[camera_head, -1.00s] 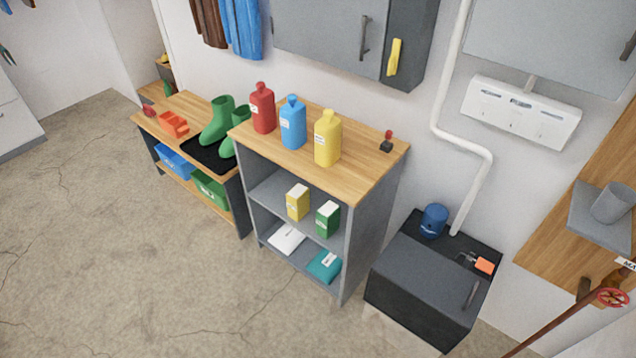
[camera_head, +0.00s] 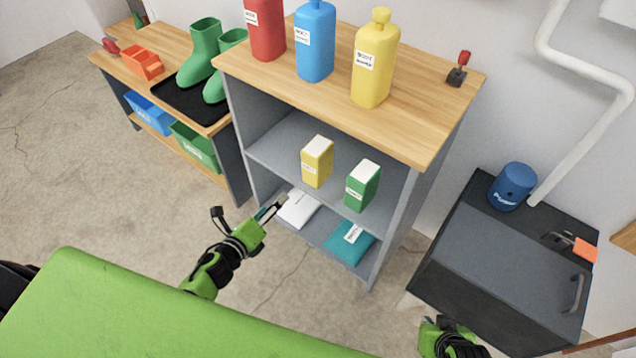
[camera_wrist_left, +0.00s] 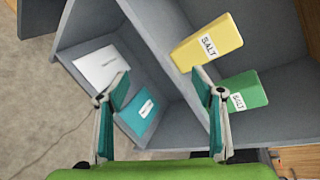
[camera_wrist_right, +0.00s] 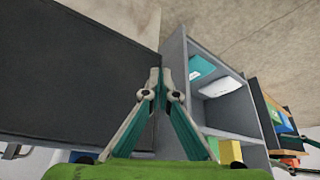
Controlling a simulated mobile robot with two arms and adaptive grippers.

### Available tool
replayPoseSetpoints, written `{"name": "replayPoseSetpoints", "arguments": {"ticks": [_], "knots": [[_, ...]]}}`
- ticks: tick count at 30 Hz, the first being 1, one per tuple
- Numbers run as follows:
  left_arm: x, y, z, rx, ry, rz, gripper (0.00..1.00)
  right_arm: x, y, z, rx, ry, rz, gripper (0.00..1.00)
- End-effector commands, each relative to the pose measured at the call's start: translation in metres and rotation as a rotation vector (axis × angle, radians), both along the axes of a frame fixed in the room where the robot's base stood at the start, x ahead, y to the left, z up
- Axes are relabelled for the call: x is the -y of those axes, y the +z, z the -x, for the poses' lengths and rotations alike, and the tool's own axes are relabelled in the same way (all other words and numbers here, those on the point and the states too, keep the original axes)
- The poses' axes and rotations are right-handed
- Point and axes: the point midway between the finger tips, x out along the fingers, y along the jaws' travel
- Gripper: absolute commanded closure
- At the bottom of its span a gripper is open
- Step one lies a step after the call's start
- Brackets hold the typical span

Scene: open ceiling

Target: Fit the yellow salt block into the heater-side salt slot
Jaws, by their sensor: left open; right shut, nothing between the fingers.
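The yellow salt block (camera_head: 317,162), a pale-topped box, stands on the middle shelf of the grey shelf unit (camera_head: 408,222), left of a green salt block (camera_head: 362,186). The yellow block also shows in the left wrist view (camera_wrist_left: 207,43), beyond the right-hand finger. My left gripper (camera_head: 247,211) is open and empty, in front of the shelf unit's left side. My right gripper (camera_head: 440,326) is low, near the heater-like dark box (camera_head: 500,265); in the right wrist view its fingertips (camera_wrist_right: 160,82) are together and empty. I cannot pick out a marked salt slot.
Red (camera_head: 266,28), blue (camera_head: 315,42) and yellow bottles (camera_head: 375,62) stand on the unit's wooden top. White (camera_head: 298,208) and teal packs (camera_head: 349,243) lie on its lower shelf. A bench with green boots (camera_head: 203,52) is at left.

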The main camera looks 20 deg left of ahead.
Motion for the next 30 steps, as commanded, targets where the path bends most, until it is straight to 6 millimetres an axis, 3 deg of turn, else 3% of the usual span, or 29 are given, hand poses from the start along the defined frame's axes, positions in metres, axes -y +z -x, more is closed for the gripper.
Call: {"name": "replayPoseSetpoints", "arguments": {"ticks": [1,4,12,17,24,30], "knots": [[0.004,-0.002,-0.014,0.087,-0.070,-0.124,0.39,-0.001,-0.007,-0.007,0.034,-0.001,-0.006,1.00],[0.014,0.028,-0.030,0.238,-0.182,-0.369,0.39,-0.003,0.015,-0.013,0.082,-0.002,-0.014,1.00],[0.036,0.081,-0.040,0.481,-0.322,-0.792,0.39,-0.002,0.060,-0.009,0.157,-0.003,-0.025,1.00],[0.043,0.091,-0.051,0.515,-0.337,-0.851,0.39,0.000,0.068,-0.004,0.148,-0.005,-0.022,1.00],[0.057,0.093,-0.096,0.513,-0.335,-0.850,0.39,0.005,0.062,0.011,0.080,-0.010,-0.008,1.00],[0.065,0.091,-0.119,0.511,-0.336,-0.847,0.39,0.005,0.061,0.012,0.074,-0.010,-0.007,1.00]]}}
